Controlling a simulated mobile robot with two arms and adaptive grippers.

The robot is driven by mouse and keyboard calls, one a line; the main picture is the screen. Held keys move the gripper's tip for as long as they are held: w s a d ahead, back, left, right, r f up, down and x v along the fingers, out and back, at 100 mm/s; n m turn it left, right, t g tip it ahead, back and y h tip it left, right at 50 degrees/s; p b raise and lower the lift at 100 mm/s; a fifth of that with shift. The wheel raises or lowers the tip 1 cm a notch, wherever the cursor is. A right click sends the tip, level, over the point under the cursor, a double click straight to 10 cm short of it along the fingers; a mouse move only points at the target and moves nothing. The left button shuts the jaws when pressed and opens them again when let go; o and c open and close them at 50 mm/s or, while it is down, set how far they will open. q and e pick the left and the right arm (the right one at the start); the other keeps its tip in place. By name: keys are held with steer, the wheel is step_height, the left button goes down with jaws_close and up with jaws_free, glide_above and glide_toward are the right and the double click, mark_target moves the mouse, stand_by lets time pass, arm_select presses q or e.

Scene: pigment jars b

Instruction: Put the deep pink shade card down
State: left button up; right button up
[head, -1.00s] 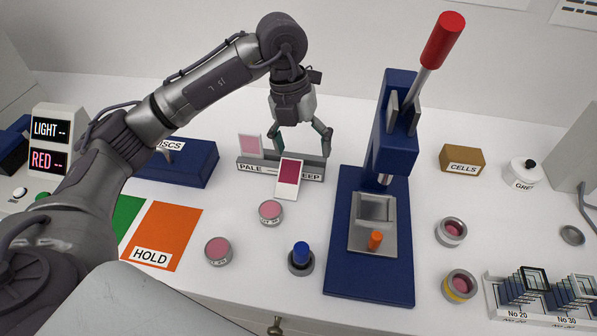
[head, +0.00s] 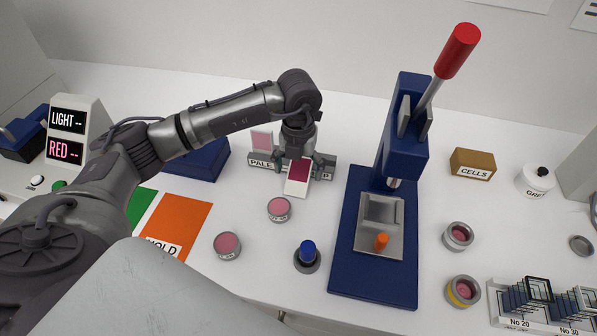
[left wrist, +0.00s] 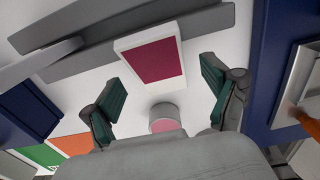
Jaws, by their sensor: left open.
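The deep pink shade card (head: 298,174), white with a deep pink patch, stands tilted at the front of the grey card rack (head: 263,161) and covers part of its DEEP label. I cannot tell whether it sits in a slot or leans. In the left wrist view the card (left wrist: 152,55) lies ahead of and between the spread fingers, with gaps on both sides. My left gripper (head: 301,162) is open at the card. The pale pink card (head: 262,141) stands at the rack's PALE end. My right gripper is not in view.
A blue press (head: 372,240) with a red lever stands right of the rack. Two pink jars (head: 279,209) (head: 227,245) and a blue-knobbed piece (head: 307,254) stand in front. The orange HOLD mat (head: 182,228) and blue box (head: 200,160) are left.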

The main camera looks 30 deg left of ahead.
arm_select(q)
steer(key=shift+f, duration=1.2)
steer(key=c, duration=1.1)
steer(key=shift+r, duration=0.1)
